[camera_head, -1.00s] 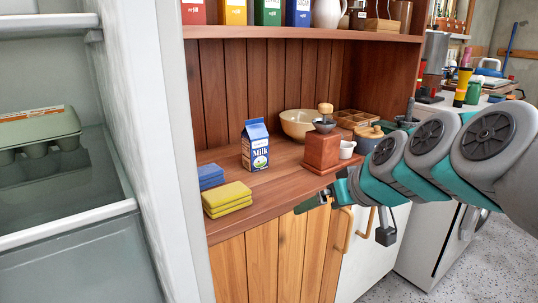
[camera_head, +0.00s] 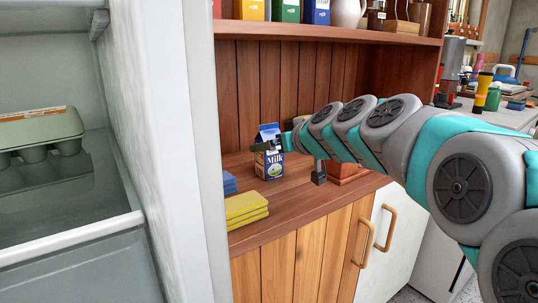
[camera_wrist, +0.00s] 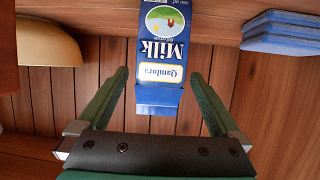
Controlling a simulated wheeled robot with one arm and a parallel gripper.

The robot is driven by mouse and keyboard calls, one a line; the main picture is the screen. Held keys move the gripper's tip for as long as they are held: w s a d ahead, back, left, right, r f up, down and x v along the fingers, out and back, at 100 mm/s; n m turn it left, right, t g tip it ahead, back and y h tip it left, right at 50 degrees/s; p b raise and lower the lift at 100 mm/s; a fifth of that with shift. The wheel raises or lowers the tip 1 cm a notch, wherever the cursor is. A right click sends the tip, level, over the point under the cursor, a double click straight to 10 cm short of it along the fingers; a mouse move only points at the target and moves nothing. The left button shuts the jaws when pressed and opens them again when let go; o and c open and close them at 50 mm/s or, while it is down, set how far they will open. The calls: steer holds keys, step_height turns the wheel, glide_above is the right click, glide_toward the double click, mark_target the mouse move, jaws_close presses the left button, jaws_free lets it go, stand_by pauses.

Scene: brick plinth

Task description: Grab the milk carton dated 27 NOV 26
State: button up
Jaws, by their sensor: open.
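A blue and white milk carton (camera_head: 268,165) stands upright on the wooden counter in the head view, its upper part partly covered by my gripper. In the wrist view the carton (camera_wrist: 164,45) appears upside down, with "Milk" and "Qamlora" on its label; no date can be read. My gripper (camera_head: 281,143) is at the carton's upper part in the head view. In the wrist view my gripper (camera_wrist: 160,87) is open, with one green finger on each side of the carton's top and visible gaps to both.
Yellow sponges (camera_head: 245,207) and blue sponges (camera_head: 229,183) lie stacked left of the carton; the blue stack (camera_wrist: 283,33) also shows in the wrist view. A bowl (camera_wrist: 46,40) stands on its other side. A shelf (camera_head: 330,34) runs above. An open fridge (camera_head: 70,235) is at left.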

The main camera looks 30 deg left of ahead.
steer(key=x, duration=0.2)
steer(key=shift+w+a+f, duration=0.1)
steer(key=shift+a+f, duration=0.05)
steer(key=shift+a, duration=0.05)
jaws_close()
stand_by(0.7)
